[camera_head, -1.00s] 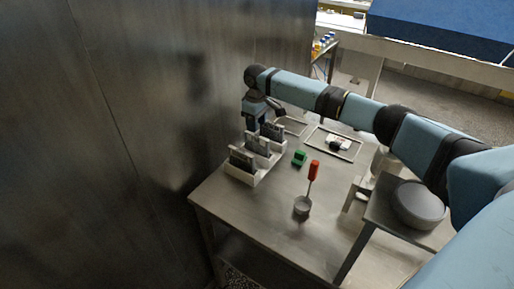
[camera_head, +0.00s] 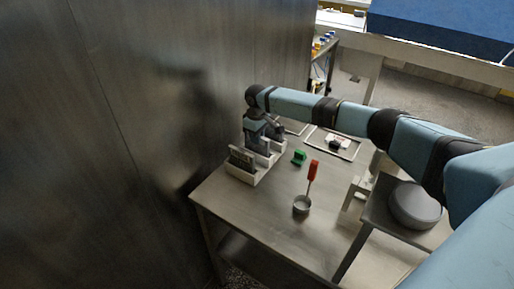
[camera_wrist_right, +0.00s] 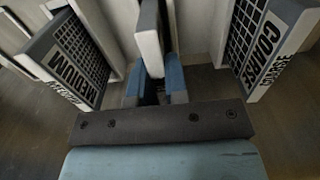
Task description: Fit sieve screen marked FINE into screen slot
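My right gripper (camera_head: 263,145) is down at the pale rack (camera_head: 242,178) on the steel table. In the right wrist view its blue fingers (camera_wrist_right: 153,92) stand on either side of a pale-edged, dark screen (camera_wrist_right: 150,45); contact is unclear and its label is hidden. The MEDIUM screen (camera_wrist_right: 75,60) is left of the fingers and the COARSE screen (camera_wrist_right: 265,45) is right of them, both apart from the gripper. No FINE marking is readable. One screen (camera_head: 242,158) shows at the rack's near end in the head view. I cannot identify the screen slot for certain. My left gripper is out of view.
A pale fixture (camera_head: 358,190) is at the right, beside a stand with a grey round object (camera_head: 414,205). A metal wall borders the left.

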